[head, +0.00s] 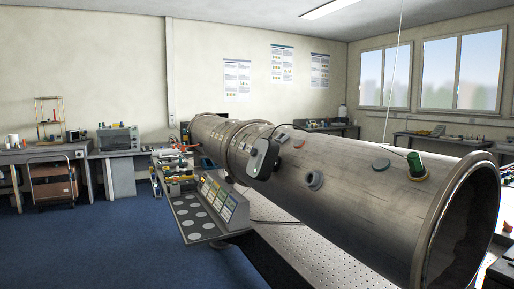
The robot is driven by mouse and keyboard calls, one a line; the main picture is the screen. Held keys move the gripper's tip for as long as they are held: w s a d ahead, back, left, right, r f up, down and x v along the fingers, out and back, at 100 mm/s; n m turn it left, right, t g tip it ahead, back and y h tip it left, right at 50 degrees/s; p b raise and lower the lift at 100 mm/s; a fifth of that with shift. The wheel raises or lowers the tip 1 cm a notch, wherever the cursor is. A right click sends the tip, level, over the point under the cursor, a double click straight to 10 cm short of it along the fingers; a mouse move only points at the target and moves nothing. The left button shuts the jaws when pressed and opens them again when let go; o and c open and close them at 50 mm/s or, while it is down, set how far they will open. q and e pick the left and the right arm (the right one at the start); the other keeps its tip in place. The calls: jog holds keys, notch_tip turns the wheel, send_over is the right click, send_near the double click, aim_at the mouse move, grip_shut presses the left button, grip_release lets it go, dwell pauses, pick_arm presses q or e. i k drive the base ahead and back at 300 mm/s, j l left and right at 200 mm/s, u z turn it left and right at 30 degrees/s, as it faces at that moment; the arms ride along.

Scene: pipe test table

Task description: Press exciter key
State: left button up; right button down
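A large metal pipe (345,180) lies lengthwise across the view, its open end at the lower right. A dark rounded box (263,158) with a lighter face is on the pipe's side near the middle; it may be the exciter, but I cannot make out a key on it. A green cylinder (416,163) stands on top of the pipe near the open end, with a dark cable at it. Neither of my grippers is in view.
A grey tray (190,239) with several pale discs and a sloped card panel (219,198) stands left of the pipe. A perforated tabletop (310,251) lies under the pipe. A trolley (53,183) stands far left. Blue floor (95,245) is clear at front left.

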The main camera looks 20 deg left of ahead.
aim_at(253, 153)
jog(key=i+j, duration=0.15)
jog(key=j, duration=0.3)
jog(key=i+j, duration=0.1)
jog(key=j, duration=0.35)
jog(key=i+j, duration=0.15)
jog(key=j, duration=0.35)
jog(key=i+j+z, duration=0.1)
jog(key=j, duration=0.35)
jog(key=i+j, duration=0.15)
jog(key=j, duration=0.3)
jog(key=i+j, duration=0.15)
jog(key=j, duration=0.35)
jog(key=i+j, duration=0.1)
jog(key=j, duration=0.35)
jog(key=z, duration=0.05)
